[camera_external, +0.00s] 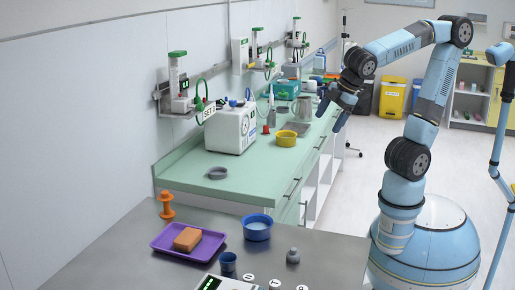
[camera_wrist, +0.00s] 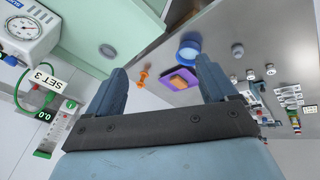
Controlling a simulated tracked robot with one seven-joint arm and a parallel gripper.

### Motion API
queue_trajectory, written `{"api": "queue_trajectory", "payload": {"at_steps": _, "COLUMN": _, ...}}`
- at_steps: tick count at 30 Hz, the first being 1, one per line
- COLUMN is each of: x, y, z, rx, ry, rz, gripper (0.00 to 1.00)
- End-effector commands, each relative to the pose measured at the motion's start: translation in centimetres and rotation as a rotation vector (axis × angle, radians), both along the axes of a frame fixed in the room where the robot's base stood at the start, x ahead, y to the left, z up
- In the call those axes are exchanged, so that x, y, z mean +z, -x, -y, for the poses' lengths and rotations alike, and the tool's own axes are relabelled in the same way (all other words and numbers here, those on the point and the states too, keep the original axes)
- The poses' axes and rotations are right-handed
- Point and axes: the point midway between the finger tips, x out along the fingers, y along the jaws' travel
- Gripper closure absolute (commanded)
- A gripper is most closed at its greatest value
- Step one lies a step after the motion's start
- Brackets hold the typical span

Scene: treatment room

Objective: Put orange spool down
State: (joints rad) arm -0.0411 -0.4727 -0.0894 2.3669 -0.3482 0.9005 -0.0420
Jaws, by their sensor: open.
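The orange spool (camera_external: 166,205) stands upright on the grey steel table (camera_external: 128,243), near its back left corner. It also shows in the wrist view (camera_wrist: 143,79), small and far off between the fingers. My gripper (camera_external: 331,113) is open and empty, raised above the right edge of the green counter, well away from the spool. In the wrist view my gripper's two fingers (camera_wrist: 160,68) are spread wide with nothing held between them.
A purple tray (camera_external: 162,241) with an orange-brown block (camera_external: 187,239) is beside the spool. A blue bowl (camera_external: 258,235), dark blue cup (camera_external: 228,262) and grey weight (camera_external: 292,255) share the table. The green counter (camera_external: 185,177) holds a white gauge machine (camera_external: 231,128) and yellow bowl (camera_external: 286,138).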

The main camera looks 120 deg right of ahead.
Motion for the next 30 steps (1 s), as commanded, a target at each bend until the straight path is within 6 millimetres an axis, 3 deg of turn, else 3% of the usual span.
{"api": "queue_trajectory", "payload": {"at_steps": 6, "x": 0.2, "y": 5.1, "z": -4.3, "rx": -0.056, "ry": -0.180, "rz": 0.096, "gripper": 0.15}}
{"api": "queue_trajectory", "payload": {"at_steps": 12, "x": 0.1, "y": 7.7, "z": -6.8, "rx": -0.083, "ry": -0.284, "rz": 0.143, "gripper": 0.15}}
{"api": "queue_trajectory", "payload": {"at_steps": 30, "x": 0.0, "y": 8.3, "z": -7.4, "rx": -0.090, "ry": -0.311, "rz": 0.154, "gripper": 0.15}}
